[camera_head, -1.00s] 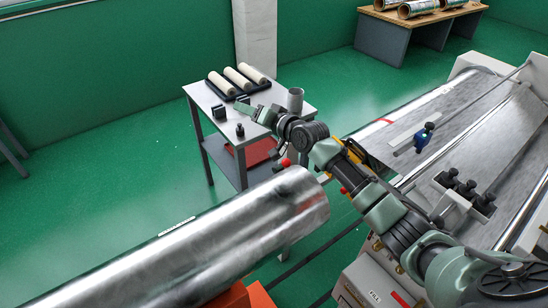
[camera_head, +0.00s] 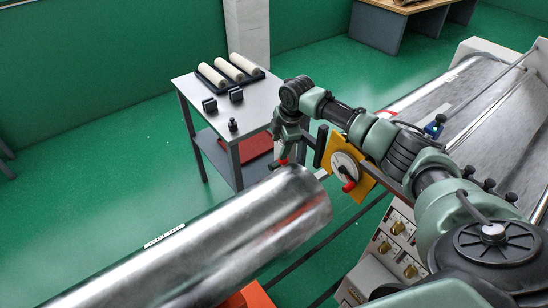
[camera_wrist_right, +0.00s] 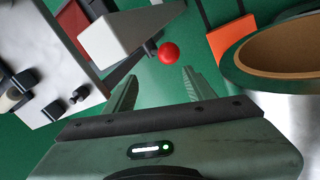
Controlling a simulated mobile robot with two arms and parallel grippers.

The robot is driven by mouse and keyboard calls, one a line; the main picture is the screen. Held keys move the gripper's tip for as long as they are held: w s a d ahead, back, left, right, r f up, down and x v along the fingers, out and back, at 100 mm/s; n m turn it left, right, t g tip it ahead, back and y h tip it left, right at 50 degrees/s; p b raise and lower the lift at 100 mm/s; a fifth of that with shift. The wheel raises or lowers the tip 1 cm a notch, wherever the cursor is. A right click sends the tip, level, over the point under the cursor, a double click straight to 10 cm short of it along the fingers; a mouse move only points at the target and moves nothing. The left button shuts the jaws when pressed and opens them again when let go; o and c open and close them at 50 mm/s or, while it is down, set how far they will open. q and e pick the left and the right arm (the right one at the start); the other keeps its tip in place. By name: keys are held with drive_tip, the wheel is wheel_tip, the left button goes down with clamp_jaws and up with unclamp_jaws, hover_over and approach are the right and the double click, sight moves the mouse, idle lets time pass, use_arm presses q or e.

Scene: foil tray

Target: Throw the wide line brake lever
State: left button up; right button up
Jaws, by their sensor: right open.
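In the right wrist view the red knob (camera_wrist_right: 168,53) sits beyond and between the spread fingers of my right gripper (camera_wrist_right: 158,78), beside a pale block (camera_wrist_right: 125,32). The fingers are open with nothing between them; I cannot tell if they touch the knob. A yellow plate (camera_head: 369,183) carries a white dial with a red-tipped handle (camera_head: 349,186). Which red handle is the wide line brake lever is not marked. My left gripper is not in view.
The large foil roll (camera_head: 200,240) lies close below my right gripper; its open brown core (camera_wrist_right: 285,48) shows in the wrist view. A small table (camera_head: 258,100) with pale rolls stands behind. A control panel (camera_head: 395,240) is at the lower right. Green floor is clear at left.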

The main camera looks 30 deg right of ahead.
drive_tip(key=shift+s+d+f+n+g, duration=0.2)
drive_tip(key=shift+s+d+n+g, duration=0.05)
drive_tip(key=shift+d+n, duration=0.15)
drive_tip(key=shift+s+d+f+n+g, duration=0.2)
drive_tip(key=shift+s+d+n+g, duration=0.1)
drive_tip(key=shift+d, duration=0.1)
drive_tip(key=shift+f, duration=0.35)
drive_tip(key=f, duration=0.3)
drive_tip(key=w+f+p, duration=0.1)
drive_tip(key=f, duration=0.2)
drive_tip(key=shift+w+f, duration=0.1)
drive_tip(key=shift+f, duration=0.1)
